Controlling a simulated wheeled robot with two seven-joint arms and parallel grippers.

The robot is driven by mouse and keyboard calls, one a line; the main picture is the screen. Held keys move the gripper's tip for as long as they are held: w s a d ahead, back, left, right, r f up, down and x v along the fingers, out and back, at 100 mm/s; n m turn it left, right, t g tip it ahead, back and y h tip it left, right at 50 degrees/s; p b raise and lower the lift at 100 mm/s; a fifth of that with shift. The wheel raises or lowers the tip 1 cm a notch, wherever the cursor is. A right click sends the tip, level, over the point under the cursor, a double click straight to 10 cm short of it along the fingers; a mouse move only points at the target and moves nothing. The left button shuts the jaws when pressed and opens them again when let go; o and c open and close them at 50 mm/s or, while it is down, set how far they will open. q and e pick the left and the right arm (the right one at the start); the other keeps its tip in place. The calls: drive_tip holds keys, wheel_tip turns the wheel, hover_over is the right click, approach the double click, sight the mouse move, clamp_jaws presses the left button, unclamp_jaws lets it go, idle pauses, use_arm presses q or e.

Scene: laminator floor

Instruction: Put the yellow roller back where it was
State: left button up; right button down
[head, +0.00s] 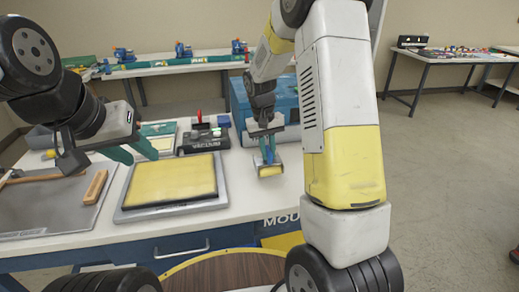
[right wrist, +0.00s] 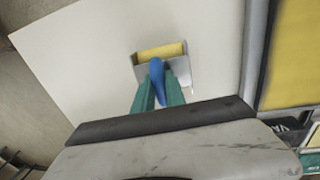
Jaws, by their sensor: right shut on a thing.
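The yellow roller (head: 270,171) has a blue handle, and my right gripper (head: 266,150) is shut on that handle. In the right wrist view the handle (right wrist: 157,80) stands between the green fingers, and the yellow roller (right wrist: 161,52) lies over a small grey metal plate or stand (right wrist: 188,70) near the white tabletop. I cannot tell whether the roller touches it. My left gripper (head: 139,157) is open and empty, above the table left of the yellow pad.
A yellow pad (head: 172,178) on a grey board lies mid-table. A grey mat (head: 40,210) with a wooden-handled tool (head: 95,187) is at left. A box marked VACUUM (head: 203,138) and a blue machine (head: 238,105) stand behind. White tabletop (head: 255,205) is clear in front of the roller.

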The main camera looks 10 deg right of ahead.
drive_tip(key=shift+f, duration=1.35)
drive_tip(key=shift+f, duration=0.1)
drive_tip(key=c, duration=1.4)
unclamp_jaws()
drive_tip(key=shift+o, duration=0.2)
